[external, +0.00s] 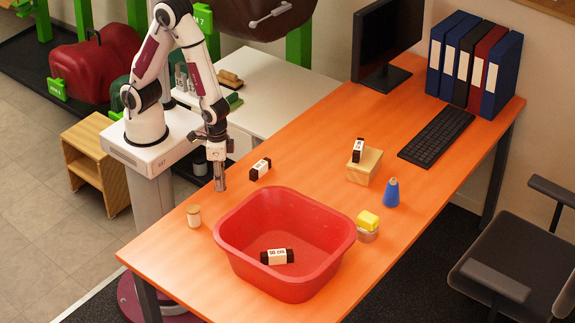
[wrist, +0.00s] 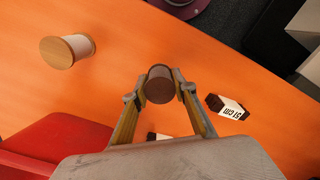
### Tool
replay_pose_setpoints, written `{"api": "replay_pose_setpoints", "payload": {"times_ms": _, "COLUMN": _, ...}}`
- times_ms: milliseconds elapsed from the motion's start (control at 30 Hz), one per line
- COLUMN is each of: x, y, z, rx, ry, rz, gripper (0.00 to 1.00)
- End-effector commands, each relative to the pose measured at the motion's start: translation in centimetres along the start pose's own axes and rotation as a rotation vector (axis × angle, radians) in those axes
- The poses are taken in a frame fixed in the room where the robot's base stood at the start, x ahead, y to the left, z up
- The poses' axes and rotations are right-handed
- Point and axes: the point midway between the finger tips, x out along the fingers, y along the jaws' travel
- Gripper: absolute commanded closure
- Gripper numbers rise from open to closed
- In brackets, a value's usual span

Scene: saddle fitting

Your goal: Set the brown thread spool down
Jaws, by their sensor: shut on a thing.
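My gripper (external: 220,186) points down over the table's back-left edge, behind the red tub. In the wrist view my gripper (wrist: 159,87) is shut on the brown thread spool (wrist: 159,84), its round brown end showing between the two fingertips. In the external view the spool is small and mostly merged with the fingers. I cannot tell whether its underside touches the table. The orange table (external: 300,145) is bare just around the gripper.
A pale thread spool (external: 194,216) stands nearby at the left, and a dark labelled block (external: 260,168) lies to the right. The red tub (external: 230,235) holds another labelled block (external: 277,257).

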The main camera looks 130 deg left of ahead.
Motion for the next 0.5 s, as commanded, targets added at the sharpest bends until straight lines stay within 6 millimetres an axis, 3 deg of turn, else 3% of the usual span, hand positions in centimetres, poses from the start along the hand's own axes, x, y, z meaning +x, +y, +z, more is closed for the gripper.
{"api": "replay_pose_setpoints", "payload": {"times_ms": 267, "x": 0.5, "y": 0.0, "z": 0.0, "rx": 0.000, "ry": -0.002, "rz": -0.001, "gripper": 0.98}}
{"api": "replay_pose_setpoints", "payload": {"times_ms": 500, "x": 2.3, "y": -0.1, "z": 0.1, "rx": 0.000, "ry": -0.003, "rz": -0.002, "gripper": 0.98}}
